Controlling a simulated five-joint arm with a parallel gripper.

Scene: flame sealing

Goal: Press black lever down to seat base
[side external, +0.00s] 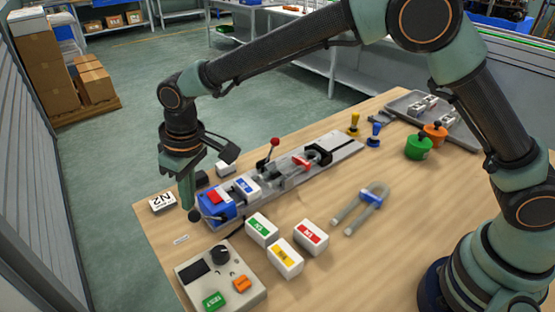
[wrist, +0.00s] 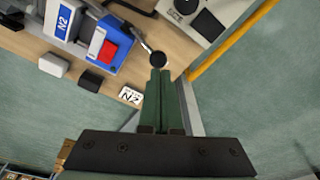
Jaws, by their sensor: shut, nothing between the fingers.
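The black lever's ball knob (side external: 194,215) sits at the near left end of the blue base unit (side external: 217,203), low over the table. In the wrist view the knob (wrist: 158,59) ends a thin arm coming off the blue unit (wrist: 98,40), which has a red square on top. My gripper (side external: 188,206) points down with its green fingers shut and empty. In the wrist view the fingertips (wrist: 159,72) are right at the knob, overlapping its lower edge. Whether they touch it cannot be told. A white block with a blue N2 label (side external: 245,187) sits behind the red square.
A metal rail (side external: 343,147) carries a red-knobbed lever (side external: 275,142) and clamp. A control box (side external: 221,279), green-, yellow- and red-labelled white blocks (side external: 284,257) and a U-shaped tube (side external: 361,208) lie in front. An N2 card (side external: 162,203) lies at the table's left edge.

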